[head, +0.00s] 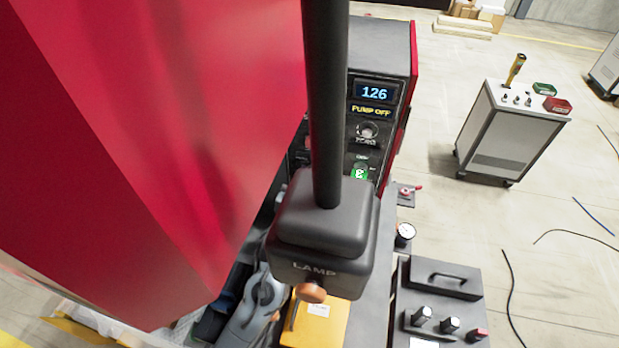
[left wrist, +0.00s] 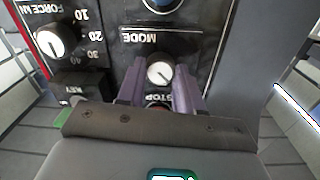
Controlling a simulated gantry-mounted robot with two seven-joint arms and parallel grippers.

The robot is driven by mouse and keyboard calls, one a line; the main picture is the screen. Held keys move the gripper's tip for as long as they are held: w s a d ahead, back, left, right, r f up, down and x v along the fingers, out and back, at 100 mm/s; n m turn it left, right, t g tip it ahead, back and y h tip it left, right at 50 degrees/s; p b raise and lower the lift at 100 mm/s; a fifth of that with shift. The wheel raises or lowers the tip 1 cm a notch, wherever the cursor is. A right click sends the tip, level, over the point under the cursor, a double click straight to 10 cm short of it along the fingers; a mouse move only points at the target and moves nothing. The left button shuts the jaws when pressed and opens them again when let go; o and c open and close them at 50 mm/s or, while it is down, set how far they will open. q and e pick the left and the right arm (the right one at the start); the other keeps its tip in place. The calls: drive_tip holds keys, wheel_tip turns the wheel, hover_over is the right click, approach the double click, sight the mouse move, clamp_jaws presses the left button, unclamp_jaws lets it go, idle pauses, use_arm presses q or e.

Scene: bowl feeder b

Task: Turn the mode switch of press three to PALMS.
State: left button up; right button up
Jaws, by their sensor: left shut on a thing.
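In the left wrist view, a small round mode switch (left wrist: 159,71) with a pale face sits on a dark panel, below the word MODE, which appears upside down. My left gripper (left wrist: 158,88) has its two purple-grey fingers on either side of the switch and is shut on it. I cannot tell which position the switch points to. The word STOP shows partly between the fingers. In the head view the switch and my left fingertips are hidden behind the lamp and the red housing. My right gripper is in neither view.
A black lamp (head: 322,235) on a post blocks the middle of the head view, beside a large red housing (head: 150,130). A display (head: 375,93) reads 126. A force dial (left wrist: 50,42) is left of the switch. A grey cart (head: 515,125) stands at right on open floor.

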use_arm(q)
drive_tip(key=shift+c, duration=0.6)
drive_tip(key=m+p, duration=0.3)
drive_tip(key=shift+r+m, duration=0.2)
drive_tip(key=shift+m, duration=0.1)
drive_tip(key=m+p, duration=0.3)
drive_tip(key=m, duration=0.2)
drive_tip(key=shift+p, duration=0.4)
drive_tip(key=m+p, duration=0.2)
drive_tip(key=m, duration=0.2)
drive_tip(key=shift+d+f+m, duration=0.1)
drive_tip(key=shift+m, duration=0.2)
drive_tip(key=shift+f+m+p, duration=0.15)
drive_tip(key=shift+m+p, duration=1.1)
drive_tip(key=shift+m, duration=0.95)
